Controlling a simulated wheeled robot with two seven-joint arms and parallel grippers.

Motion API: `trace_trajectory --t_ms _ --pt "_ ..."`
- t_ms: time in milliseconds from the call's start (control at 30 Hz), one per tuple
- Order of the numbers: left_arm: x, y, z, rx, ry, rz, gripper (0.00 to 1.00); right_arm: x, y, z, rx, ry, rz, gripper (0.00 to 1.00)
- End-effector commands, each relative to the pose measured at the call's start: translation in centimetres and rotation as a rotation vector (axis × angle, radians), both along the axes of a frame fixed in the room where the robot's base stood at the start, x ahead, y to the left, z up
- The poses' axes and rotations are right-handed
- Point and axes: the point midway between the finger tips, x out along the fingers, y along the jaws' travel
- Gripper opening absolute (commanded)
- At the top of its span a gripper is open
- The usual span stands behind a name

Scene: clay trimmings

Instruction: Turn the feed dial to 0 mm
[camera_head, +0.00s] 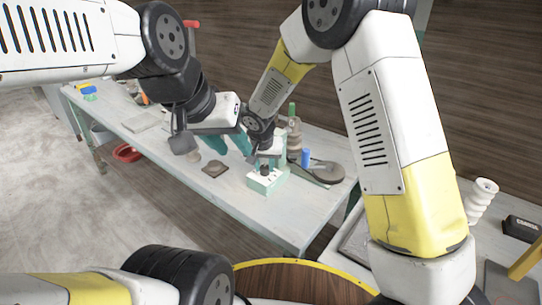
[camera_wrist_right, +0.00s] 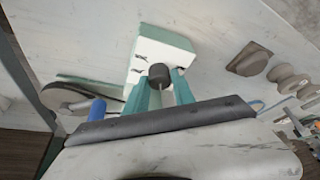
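The feed dial is a dark round knob (camera_wrist_right: 158,74) on a white and pale green box (camera_wrist_right: 165,50). In the head view the box (camera_head: 262,183) sits on the bench with the dark dial (camera_head: 265,169) on top. My right gripper (camera_head: 267,160) points down at the dial from above. In the right wrist view its two teal fingers (camera_wrist_right: 160,84) flank the knob; I cannot tell whether they touch it. The scale markings are too small to read. My left gripper (camera_head: 237,142) is above the bench, left of the box, with its teal fingers apart and nothing seen between them.
The pale bench (camera_head: 225,195) has free room in front of the box. A dark flat piece (camera_head: 214,169) lies to its left. A red ring-shaped item (camera_head: 126,153) is below the bench.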

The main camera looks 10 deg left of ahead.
Motion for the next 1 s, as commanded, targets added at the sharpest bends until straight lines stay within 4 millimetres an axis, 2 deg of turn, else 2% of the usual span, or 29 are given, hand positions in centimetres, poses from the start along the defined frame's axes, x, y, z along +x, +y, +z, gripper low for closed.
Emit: trace_trajectory --t_ms 267,467,1000 --pt "0.00 0.00 0.00 0.000 0.000 0.000 0.36 -0.01 -0.04 0.01 0.001 0.000 0.017 0.00" --pt "0.00 0.00 0.00 0.000 0.000 0.000 0.36 0.01 -0.12 0.03 0.002 0.001 0.096 0.00" --pt "0.00 0.00 0.00 0.000 0.000 0.000 0.36 0.19 -0.53 0.02 0.004 0.001 0.528 0.00"
